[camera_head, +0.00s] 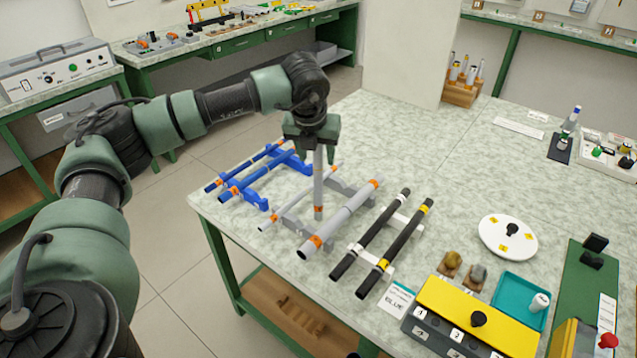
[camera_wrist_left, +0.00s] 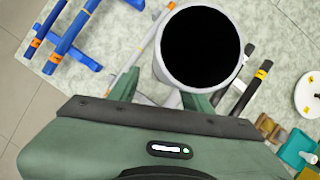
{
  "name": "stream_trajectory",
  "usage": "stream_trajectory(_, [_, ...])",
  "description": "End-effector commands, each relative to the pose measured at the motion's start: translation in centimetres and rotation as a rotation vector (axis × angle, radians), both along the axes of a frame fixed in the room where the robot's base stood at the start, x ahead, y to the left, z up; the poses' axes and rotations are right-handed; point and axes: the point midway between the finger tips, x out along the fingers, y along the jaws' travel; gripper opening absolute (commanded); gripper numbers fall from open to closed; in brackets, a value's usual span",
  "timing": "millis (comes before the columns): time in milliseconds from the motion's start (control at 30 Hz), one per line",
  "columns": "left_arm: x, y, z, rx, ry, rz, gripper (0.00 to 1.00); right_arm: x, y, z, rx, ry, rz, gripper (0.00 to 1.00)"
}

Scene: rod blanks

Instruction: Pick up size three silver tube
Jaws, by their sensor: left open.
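A silver tube (camera_head: 318,185) with an orange band near its lower end stands upright below my left gripper (camera_head: 317,150), its top between the fingers. The gripper is open. In the left wrist view the hollow round end of this tube (camera_wrist_left: 197,90) shows large between the fingers. Whether its lower end touches anything is unclear. A thick silver tube (camera_head: 345,216) with orange bands and a thin silver tube (camera_head: 284,210) lie on a grey rack (camera_head: 293,222) around it. Size numbers are not readable. My right gripper is not in view.
Blue rods (camera_head: 250,176) on a blue rack lie to the left, black rods (camera_head: 372,232) on a white rack to the right. Further right are a white disc (camera_head: 492,239), a yellow-topped box (camera_head: 455,300) and a teal tray (camera_head: 512,288). The table's back middle is clear.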

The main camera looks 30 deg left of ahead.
Motion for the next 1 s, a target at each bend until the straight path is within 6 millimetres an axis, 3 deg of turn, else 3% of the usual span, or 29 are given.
stream_trajectory(233, [0.9, 0.3, -2.2, -0.001, 0.001, -0.001, 0.49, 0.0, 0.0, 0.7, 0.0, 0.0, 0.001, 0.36])
stream_trajectory(1000, [0.9, 0.3, -2.7, -0.003, 0.0, -0.002, 0.49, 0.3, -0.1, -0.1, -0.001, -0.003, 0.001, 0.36])
